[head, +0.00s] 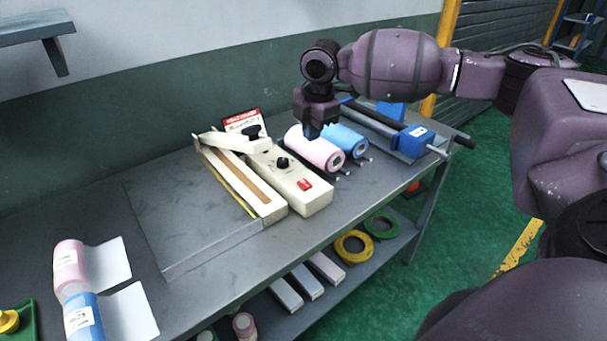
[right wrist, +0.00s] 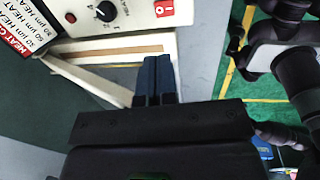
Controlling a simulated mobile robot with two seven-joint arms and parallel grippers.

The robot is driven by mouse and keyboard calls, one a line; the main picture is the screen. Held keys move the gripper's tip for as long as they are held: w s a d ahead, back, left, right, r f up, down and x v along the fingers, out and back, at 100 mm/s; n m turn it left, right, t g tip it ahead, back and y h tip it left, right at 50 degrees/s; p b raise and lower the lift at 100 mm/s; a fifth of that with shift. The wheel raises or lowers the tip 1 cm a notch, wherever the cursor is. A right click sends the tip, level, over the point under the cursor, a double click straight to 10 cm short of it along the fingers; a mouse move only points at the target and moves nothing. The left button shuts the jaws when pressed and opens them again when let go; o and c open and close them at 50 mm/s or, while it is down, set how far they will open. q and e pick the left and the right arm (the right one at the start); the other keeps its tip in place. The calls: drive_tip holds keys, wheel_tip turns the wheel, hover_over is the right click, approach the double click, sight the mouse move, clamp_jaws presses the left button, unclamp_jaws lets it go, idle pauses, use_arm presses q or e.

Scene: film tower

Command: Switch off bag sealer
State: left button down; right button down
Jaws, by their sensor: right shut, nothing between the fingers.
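The bag sealer (head: 265,175) is a cream unit on the grey workbench, with a long arm, a black dial (head: 282,162) and a red switch (head: 305,184) at its near right end. In the right wrist view the red switch (right wrist: 164,8) shows at the top, beside the dial (right wrist: 105,11). My right gripper (head: 311,134) is shut and empty, pointing down above the back of the sealer near the pink roll. In the right wrist view its blue fingertips (right wrist: 156,75) are together, apart from the switch. My left gripper is not in view.
A pink roll (head: 315,149) and a blue roll (head: 345,140) lie right of the sealer, near a blue clamp-like device (head: 415,141). A red and white sign (head: 243,120) stands behind. More rolls with film (head: 70,268) lie front left. A lower shelf holds tape rings (head: 353,246) and boxes.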

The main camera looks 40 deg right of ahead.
drive_tip(key=b, duration=0.2)
approach(304, 181)
drive_tip(key=f, duration=0.6)
drive_tip(key=shift+w+f, duration=0.15)
drive_tip(key=shift+w, duration=0.25)
drive_tip(key=shift+w+f, duration=0.1)
drive_tip(key=shift+f, duration=0.5)
